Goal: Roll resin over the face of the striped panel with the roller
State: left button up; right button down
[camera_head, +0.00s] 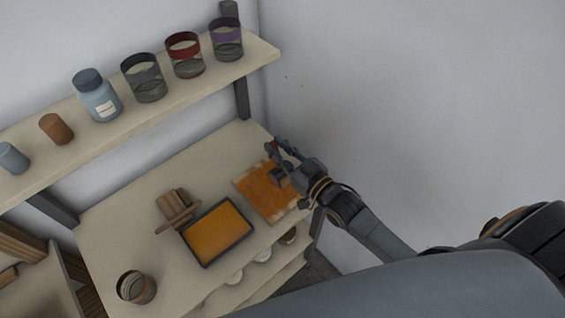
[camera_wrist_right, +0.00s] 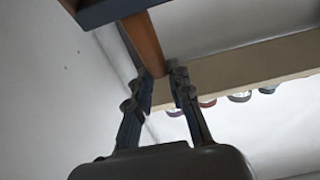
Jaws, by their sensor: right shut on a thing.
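The striped panel (camera_head: 256,200) lies on the workbench, its face largely orange, with paler patches along its edges. My right gripper (camera_head: 284,152) is over the panel's far right part, shut on the roller. In the right wrist view, the roller's brown handle (camera_wrist_right: 143,42) runs up from between my right fingertips (camera_wrist_right: 161,75) to a dark blue part (camera_wrist_right: 108,10) at the top edge. In the head view, a dark blue part of the roller (camera_head: 280,178) shows at the panel; whether it touches is unclear. My left gripper is not in view.
A dark-rimmed tray (camera_head: 188,246) of orange resin lies left of the panel. A brown wooden object (camera_head: 173,200) and an open jar (camera_head: 136,287) stand on the bench (camera_head: 110,232). A shelf (camera_head: 160,112) with several jars overhangs behind. A wall is at right.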

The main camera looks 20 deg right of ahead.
jog(key=w+d+r+t+b, duration=0.1)
jog(key=w+d+b, duration=0.15)
jog(key=w, duration=0.85)
jog(key=shift+t+y, duration=0.3)
jog(key=f+b, duration=0.3)
jog(key=b, duration=0.1)
jog(key=a+f+b, duration=0.1)
jog(key=f, duration=0.1)
jog(key=shift+s+f+b, duration=0.15)
jog(key=shift+f+b, duration=0.2)
jog(key=shift+b, duration=0.05)
jog(key=shift+f+b, duration=0.3)
jog(key=shift+f, duration=0.1)
jog(key=shift+s, duration=0.1)
jog(key=shift+r+p+v, duration=1.15)
jog(key=shift+p+v, duration=1.85)
jog(key=shift+v, duration=4.2)
jog(key=f+b+x, duration=0.1)
jog(key=b+x, duration=0.3)
jog(key=x, duration=0.7)
jog(key=shift+w+f, duration=0.45)
